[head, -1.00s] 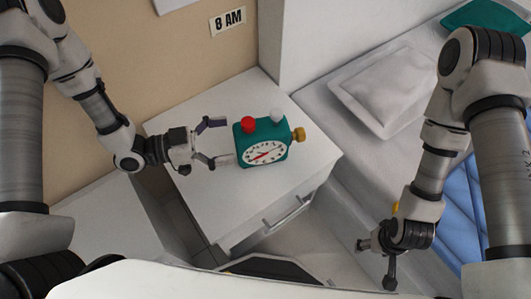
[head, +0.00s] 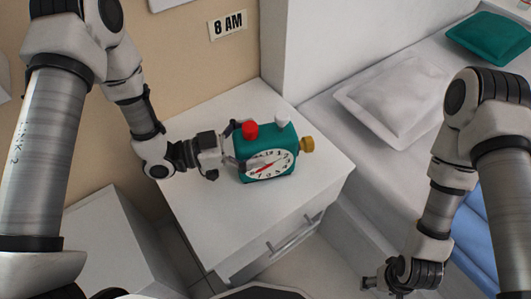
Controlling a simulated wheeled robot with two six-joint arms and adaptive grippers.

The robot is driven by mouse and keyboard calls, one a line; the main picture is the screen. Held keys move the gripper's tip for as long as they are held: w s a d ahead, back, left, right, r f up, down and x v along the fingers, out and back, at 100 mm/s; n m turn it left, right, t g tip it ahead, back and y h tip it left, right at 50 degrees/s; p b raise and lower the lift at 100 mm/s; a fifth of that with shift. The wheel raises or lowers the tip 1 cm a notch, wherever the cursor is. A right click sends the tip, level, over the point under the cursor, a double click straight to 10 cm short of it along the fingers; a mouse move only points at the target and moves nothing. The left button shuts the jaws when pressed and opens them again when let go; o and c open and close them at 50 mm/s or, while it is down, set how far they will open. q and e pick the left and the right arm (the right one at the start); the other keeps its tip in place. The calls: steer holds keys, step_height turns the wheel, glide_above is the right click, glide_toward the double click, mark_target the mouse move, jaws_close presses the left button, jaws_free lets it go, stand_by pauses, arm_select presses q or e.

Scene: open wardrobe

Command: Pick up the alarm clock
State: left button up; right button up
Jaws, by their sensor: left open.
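The alarm clock (head: 267,157) is a teal box with a white dial, a red button and a white button on top and a yellow knob on its right side. It stands upright on the white nightstand (head: 300,205). My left gripper (head: 236,144) is open at the clock's left side, with its fingers reaching up to the clock. One finger is partly hidden behind the red button, and I cannot tell whether they touch the clock. My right gripper (head: 375,284) is low at the right, away from the clock; its fingers are small and partly cut off.
A bed with a grey pillow (head: 392,97) and a teal cushion (head: 489,40) lies to the right. A white cabinet (head: 110,240) stands at the lower left. The nightstand top around the clock is clear.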

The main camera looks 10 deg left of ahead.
arm_select(q)
steer(key=shift+w+d, duration=0.1)
steer(key=shift+d, duration=0.1)
steer(key=shift+a, duration=0.1)
steer(key=c, duration=1.7)
steer(key=shift+r, duration=0.1)
